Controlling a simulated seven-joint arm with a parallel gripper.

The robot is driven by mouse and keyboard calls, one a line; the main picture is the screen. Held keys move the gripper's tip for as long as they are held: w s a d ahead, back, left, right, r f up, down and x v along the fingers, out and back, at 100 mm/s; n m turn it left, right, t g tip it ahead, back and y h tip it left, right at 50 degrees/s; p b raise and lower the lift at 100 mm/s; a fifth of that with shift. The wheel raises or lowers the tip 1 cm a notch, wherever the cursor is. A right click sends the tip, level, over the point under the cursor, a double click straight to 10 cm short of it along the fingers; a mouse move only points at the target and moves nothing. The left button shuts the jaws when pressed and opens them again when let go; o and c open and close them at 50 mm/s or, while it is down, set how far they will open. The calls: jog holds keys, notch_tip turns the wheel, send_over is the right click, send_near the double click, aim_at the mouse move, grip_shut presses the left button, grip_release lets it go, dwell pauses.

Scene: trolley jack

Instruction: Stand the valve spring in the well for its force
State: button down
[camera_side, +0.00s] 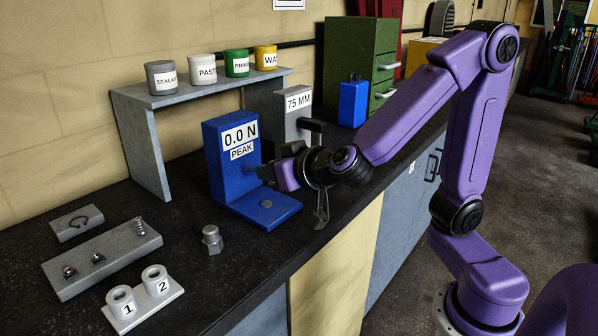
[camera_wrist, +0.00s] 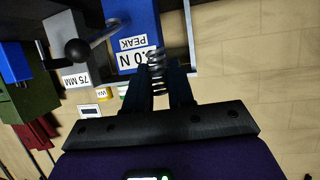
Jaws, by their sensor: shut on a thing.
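My gripper (camera_side: 275,172) is in front of the blue force gauge, above its foot, with its fingers pointing left. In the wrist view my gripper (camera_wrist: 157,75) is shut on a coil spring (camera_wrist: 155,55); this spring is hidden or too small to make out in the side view. The blue force gauge (camera_side: 214,160) reads 0.0 N PEAK. Its flat foot (camera_side: 245,211) carries a small round spot (camera_side: 266,203); I cannot tell whether it is a recess. The gauge also shows upside down in the wrist view (camera_wrist: 118,15).
A grey 75 MM device (camera_side: 296,123) with a lever stands behind my gripper. A grey block (camera_side: 115,251) holds small parts, one spring-like. Cups 1 (camera_side: 122,303) and 2 (camera_side: 155,281) stand at front left. A grey hex piece (camera_side: 212,240) stands left of the foot. A shelf (camera_side: 190,94) carries several pots.

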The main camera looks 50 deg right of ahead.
jog(key=w+a+r+n+g+y, duration=0.1)
jog(key=w+a+n+y, duration=0.3)
jog(key=a, duration=0.7)
jog(key=w+a+n+y, duration=0.3)
jog(key=w+a+y, duration=0.15)
jog(key=a, duration=0.65)
jog(key=w+a+f+n+g+y, duration=0.2)
jog(key=a+f+n, duration=0.1)
jog(key=a+f, duration=0.4)
jog(key=shift+w+a+y, duration=0.25)
jog(key=shift+a+y, duration=0.1)
jog(key=shift+a, duration=0.2)
jog(key=shift+f, duration=2.95)
jog(key=shift+f, duration=1.3)
jog(key=c, duration=0.9)
grip_release()
